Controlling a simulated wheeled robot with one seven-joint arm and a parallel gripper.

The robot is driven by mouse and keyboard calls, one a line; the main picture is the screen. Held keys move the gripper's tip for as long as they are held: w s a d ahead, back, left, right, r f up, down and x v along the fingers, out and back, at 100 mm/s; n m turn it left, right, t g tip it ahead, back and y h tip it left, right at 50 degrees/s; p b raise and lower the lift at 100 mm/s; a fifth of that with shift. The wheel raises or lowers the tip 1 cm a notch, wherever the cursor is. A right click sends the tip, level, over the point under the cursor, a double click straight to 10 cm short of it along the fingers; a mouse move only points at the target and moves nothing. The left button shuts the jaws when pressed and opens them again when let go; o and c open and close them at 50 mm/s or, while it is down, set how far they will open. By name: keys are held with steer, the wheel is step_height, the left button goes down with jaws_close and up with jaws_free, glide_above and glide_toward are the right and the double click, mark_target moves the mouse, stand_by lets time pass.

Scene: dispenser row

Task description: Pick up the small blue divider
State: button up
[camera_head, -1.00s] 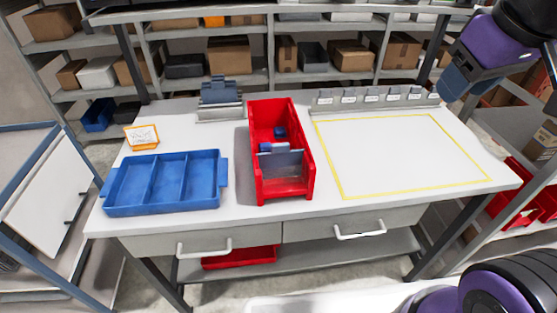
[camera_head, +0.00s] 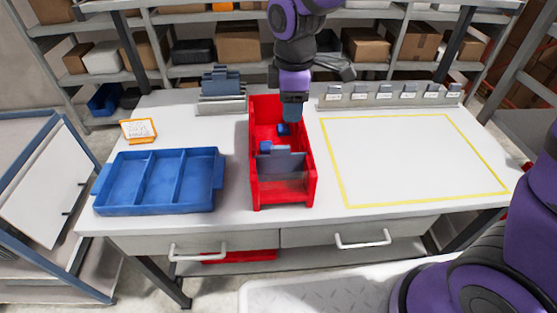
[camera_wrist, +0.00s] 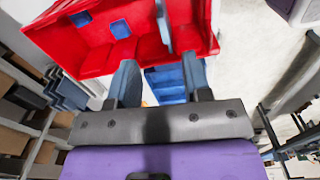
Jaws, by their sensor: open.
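A grey-blue divider plate (camera_head: 282,163) stands upright across the front part of the red bin (camera_head: 309,182). In the wrist view, its edge (camera_wrist: 164,28) shows near the top. Several blue-grey plates (camera_head: 221,82) stand in a grey rack at the back left of the table; they also show at the left of the wrist view (camera_wrist: 66,92). I cannot tell which plate is the small blue divider. My gripper (camera_head: 292,112) is over the back right part of the bin, pointing down. Its two fingers are apart and empty in the wrist view (camera_wrist: 160,64).
Small blue blocks (camera_wrist: 120,29) lie in the red bin. A blue three-compartment tray (camera_head: 217,181) and an orange-framed card (camera_head: 139,131) are to the left. A labelled grey rail (camera_head: 390,102) runs along the back right. The yellow-outlined area (camera_head: 415,160) is empty.

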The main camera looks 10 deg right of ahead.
mark_target(280, 147)
steer(key=shift+n, duration=0.4)
steer(key=f, duration=0.2)
steer(key=a+f, duration=0.1)
steer(key=f, duration=0.4)
steer(key=shift+w+a+f, duration=0.1)
steer(key=shift+w+a, duration=0.1)
steer(key=shift+a, duration=0.1)
steer(key=f, duration=0.4)
steer(key=shift+s+a, duration=0.1)
steer(key=shift+a, duration=0.25)
steer(key=shift+f, duration=0.6)
jaws_close()
